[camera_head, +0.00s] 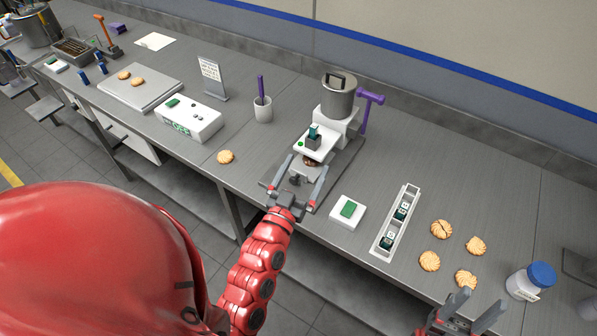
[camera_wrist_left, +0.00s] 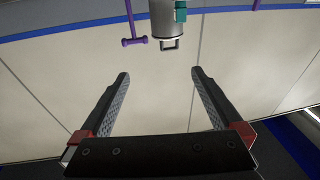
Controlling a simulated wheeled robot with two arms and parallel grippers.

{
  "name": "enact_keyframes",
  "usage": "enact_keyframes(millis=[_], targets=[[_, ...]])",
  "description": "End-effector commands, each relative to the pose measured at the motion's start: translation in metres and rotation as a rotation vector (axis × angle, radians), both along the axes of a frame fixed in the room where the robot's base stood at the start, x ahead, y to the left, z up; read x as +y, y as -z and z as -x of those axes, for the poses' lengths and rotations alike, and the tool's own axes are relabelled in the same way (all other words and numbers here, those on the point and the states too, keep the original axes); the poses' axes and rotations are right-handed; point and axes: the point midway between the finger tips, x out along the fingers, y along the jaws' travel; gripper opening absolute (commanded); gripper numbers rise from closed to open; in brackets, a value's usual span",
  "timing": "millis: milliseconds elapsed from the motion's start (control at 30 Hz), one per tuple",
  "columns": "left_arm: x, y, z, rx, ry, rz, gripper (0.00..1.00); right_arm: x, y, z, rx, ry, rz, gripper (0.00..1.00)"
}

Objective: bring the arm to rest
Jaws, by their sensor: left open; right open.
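My left gripper (camera_head: 304,172) is open, its two fingers spread in front of the dispenser (camera_head: 338,100), a white machine with a grey hopper and purple handle. A biscuit (camera_head: 310,161) sits under the dispenser's head, just beyond the fingers. In the left wrist view the open left gripper (camera_wrist_left: 160,78) has nothing between its fingers. That view faces the wall, with the dispenser's hopper (camera_wrist_left: 167,22) at its top edge. My right gripper (camera_head: 481,301) is open and empty at the bottom right, near several biscuits (camera_head: 441,229).
A white tray (camera_head: 411,195) with small dark green-labelled items stands right of a white pad with a green top (camera_head: 347,211). A blue-lidded jar (camera_head: 530,281) is near my right gripper. A lone biscuit (camera_head: 225,157) lies left of the dispenser, beside clear counter.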

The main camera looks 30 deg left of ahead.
Motion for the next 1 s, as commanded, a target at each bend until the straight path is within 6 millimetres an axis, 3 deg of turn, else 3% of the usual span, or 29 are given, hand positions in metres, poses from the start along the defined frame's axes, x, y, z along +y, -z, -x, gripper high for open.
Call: enact_keyframes(millis=[667,833,1000], targets=[[0.006,0.0,0.0,-0.037,-0.026,0.0,1.0,0.0,0.003,0.0,0.0,0.0,0.0,0.53],[0.026,-0.003,0.005,-0.218,-0.116,-0.006,1.0,0.0,0.019,0.0,0.0,0.0,0.0,0.53],[0.025,-0.017,0.033,-0.536,-0.169,-0.049,1.0,0.0,0.037,0.0,0.0,0.0,0.0,0.53]])
